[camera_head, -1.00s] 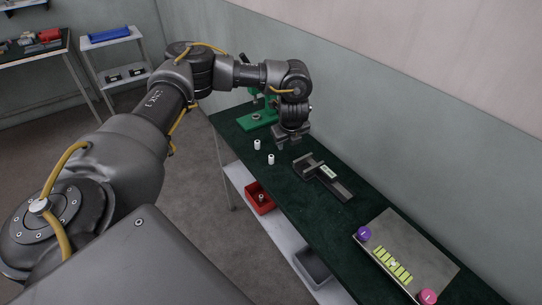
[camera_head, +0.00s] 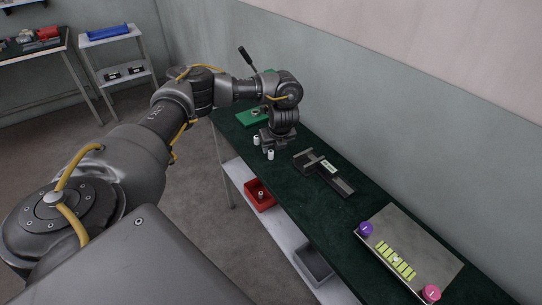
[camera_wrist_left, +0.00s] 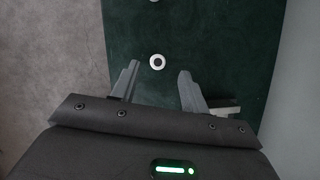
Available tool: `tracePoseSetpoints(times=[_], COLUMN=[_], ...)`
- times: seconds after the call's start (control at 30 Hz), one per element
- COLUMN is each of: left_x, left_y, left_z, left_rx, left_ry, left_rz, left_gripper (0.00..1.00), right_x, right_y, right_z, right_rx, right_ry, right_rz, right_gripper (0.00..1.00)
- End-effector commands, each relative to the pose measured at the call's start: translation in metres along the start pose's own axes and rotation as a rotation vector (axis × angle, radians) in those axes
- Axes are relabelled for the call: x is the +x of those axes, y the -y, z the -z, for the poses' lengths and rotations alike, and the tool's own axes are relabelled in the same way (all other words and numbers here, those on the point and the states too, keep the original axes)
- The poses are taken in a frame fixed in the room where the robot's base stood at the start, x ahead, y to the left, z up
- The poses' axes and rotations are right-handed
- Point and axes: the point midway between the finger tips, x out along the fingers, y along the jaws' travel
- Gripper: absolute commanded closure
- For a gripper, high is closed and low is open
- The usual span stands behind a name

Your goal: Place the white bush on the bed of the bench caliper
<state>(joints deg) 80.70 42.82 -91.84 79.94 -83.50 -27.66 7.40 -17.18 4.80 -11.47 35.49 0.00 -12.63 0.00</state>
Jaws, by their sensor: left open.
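Two small white bushes stand on the dark green bench top in the head view, one farther back (camera_head: 256,140) and one nearer (camera_head: 270,155). My left gripper (camera_head: 277,146) is open and empty, close above and beside them. In the left wrist view a white bush (camera_wrist_left: 157,62) with a dark bore lies just beyond the open fingertips (camera_wrist_left: 156,76), roughly midway between them. A second white piece is cut off at that view's top edge. My right gripper is not in view.
A green lever press (camera_head: 253,117) stands at the bench's far end. A grey panel (camera_head: 420,250) with purple and pink knobs and yellow-green strips is at the near end. A red bin (camera_head: 260,195) and a grey bin (camera_head: 314,264) sit on the lower shelf. The wall bounds the bench's right side.

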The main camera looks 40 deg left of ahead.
Motion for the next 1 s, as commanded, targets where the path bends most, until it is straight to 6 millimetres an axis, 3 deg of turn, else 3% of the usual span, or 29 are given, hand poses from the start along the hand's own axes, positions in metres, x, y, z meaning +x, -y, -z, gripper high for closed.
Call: tracePoseSetpoints(times=[0.03, 0.3, 0.57, 0.9, 1.0], left_x=[0.012, 0.043, 0.046, 0.046, 0.046], left_y=[-0.003, -0.004, -0.004, -0.004, -0.004], left_z=[0.002, 0.0, -0.001, -0.001, -0.001], left_rx=[-0.003, -0.001, 0.0, 0.0, 0.0], left_ry=[-0.003, -0.002, -0.001, -0.001, -0.001], left_rz=[-0.006, -0.004, -0.003, -0.003, -0.003], left_gripper=[0.55, 0.55, 0.55, 0.97, 1.0], right_x=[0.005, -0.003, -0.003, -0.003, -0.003], right_y=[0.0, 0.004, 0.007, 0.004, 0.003], right_z=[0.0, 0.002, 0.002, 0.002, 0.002], right_rx=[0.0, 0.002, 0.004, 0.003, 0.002], right_ry=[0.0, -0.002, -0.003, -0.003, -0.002], right_rz=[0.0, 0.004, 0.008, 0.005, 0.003], right_gripper=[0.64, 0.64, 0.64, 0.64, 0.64])
